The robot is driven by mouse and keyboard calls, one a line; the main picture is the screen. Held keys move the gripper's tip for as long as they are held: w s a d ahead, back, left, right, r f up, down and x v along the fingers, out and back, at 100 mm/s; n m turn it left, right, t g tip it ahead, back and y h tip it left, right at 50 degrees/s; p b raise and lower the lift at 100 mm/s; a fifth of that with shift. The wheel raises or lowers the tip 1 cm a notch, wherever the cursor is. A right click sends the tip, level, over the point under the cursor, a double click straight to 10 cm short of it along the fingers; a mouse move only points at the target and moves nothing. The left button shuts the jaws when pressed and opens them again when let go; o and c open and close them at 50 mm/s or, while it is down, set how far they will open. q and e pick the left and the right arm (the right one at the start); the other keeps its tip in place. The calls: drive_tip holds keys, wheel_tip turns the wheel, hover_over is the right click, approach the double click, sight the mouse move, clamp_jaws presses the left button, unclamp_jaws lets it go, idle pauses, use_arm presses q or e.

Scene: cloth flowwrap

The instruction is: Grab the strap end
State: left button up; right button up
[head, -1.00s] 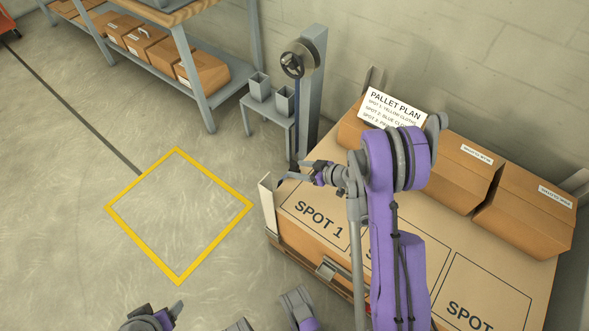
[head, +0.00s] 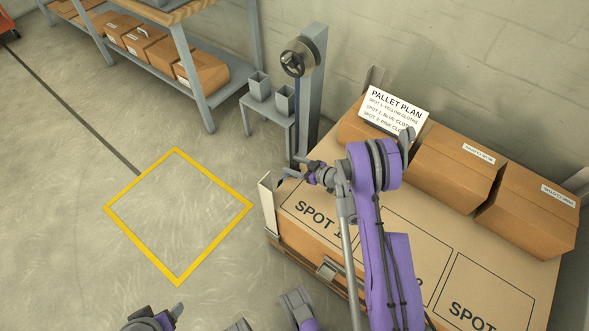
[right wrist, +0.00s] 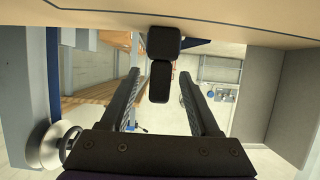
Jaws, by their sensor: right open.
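A blue strap (head: 297,118) hangs from the reel (head: 299,57) on the grey post beside the pallet. In the right wrist view a black two-part tab (right wrist: 160,82), which looks like the strap end, sits in the gap between my fingers, nearer their tips. My right gripper (head: 307,172) is at the foot of the post, by the pallet's left corner; it is open around the tab in the right wrist view (right wrist: 160,103). Whether a finger touches the tab I cannot tell. Part of what seems to be my left gripper (head: 165,316) shows at the bottom edge; its jaws are unclear.
The pallet load with its SPOT 1 cardboard top (head: 300,212) lies under my right arm. Brown boxes (head: 525,208) and a PALLET PLAN sign (head: 394,110) stand at its back. A small grey stand (head: 270,110) is left of the post. The yellow floor square (head: 120,192) is empty.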

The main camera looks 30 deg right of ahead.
drive_tip(key=x, duration=0.3)
drive_tip(key=shift+f, duration=0.15)
clamp_jaws()
